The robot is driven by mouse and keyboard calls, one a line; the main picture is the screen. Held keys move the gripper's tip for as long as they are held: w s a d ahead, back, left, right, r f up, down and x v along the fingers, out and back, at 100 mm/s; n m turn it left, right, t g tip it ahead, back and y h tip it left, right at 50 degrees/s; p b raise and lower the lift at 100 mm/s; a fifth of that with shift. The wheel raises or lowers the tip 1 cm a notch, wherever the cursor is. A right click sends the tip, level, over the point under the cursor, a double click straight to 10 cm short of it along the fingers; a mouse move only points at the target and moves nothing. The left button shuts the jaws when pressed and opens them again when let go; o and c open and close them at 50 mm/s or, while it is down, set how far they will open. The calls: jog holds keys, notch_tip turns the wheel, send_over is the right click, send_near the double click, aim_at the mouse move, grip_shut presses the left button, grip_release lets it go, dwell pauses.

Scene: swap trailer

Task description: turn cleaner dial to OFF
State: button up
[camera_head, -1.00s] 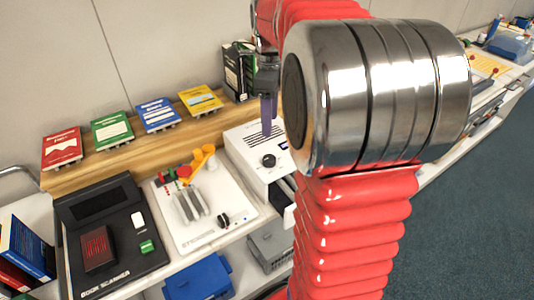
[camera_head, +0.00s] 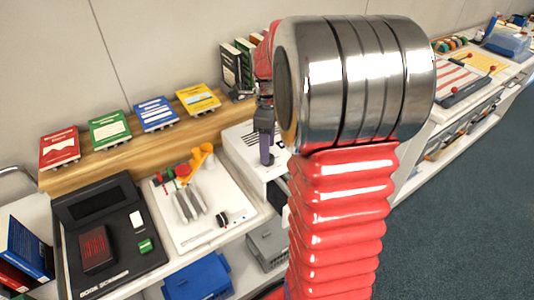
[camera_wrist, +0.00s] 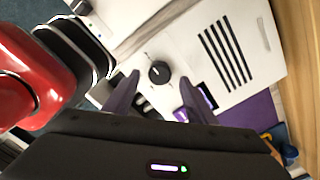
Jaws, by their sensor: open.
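The cleaner is a white box (camera_head: 240,144) with dark vent slots, standing right of the middle of the counter in the head view. In the wrist view its white top (camera_wrist: 205,75) fills much of the picture. The black round dial (camera_wrist: 159,73) shows there with a small pointer mark, and a small lit display (camera_wrist: 207,96) sits to its right. In the head view the dial is hidden behind my gripper (camera_head: 266,158). My gripper's purple fingers (camera_wrist: 158,80) are open, one on each side of the dial in the wrist view. Contact cannot be told.
Left of the cleaner are a white panel with levers (camera_head: 205,215) and a black book scanner (camera_head: 110,235). Dark upright books (camera_head: 232,65) stand near my arm. A blue bin (camera_head: 200,278) sits below.

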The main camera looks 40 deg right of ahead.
jog(key=shift+f, duration=1.55)
jog(key=shift+c, duration=0.6)
jog(key=c, duration=0.9)
